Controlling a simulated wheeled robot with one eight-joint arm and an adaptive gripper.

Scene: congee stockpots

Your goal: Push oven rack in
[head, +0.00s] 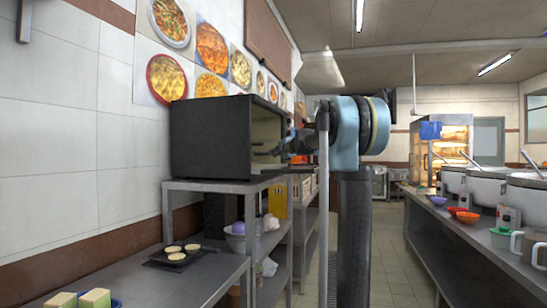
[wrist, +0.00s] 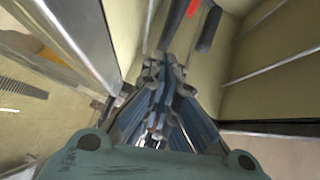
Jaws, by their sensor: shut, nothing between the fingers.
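The black oven (head: 210,136) stands on a metal shelf unit at the left, its open side facing right. Its pale interior (head: 264,130) shows past the front edge. My gripper (head: 284,148) is at this opening, partly hidden by my arm. In the wrist view my gripper (wrist: 168,70) is shut and empty, pointing into the pale interior with thin rails (wrist: 272,66) along the right wall. I cannot clearly make out the rack or tell whether my fingers touch it. Dark bars with a red patch show beyond my fingers.
The metal shelf unit (head: 222,185) carries the oven. A lower counter in front holds a dark tray (head: 180,256) with pale round pieces. A long counter (head: 470,232) with large pots stands right. The tiled aisle (head: 398,262) between looks clear.

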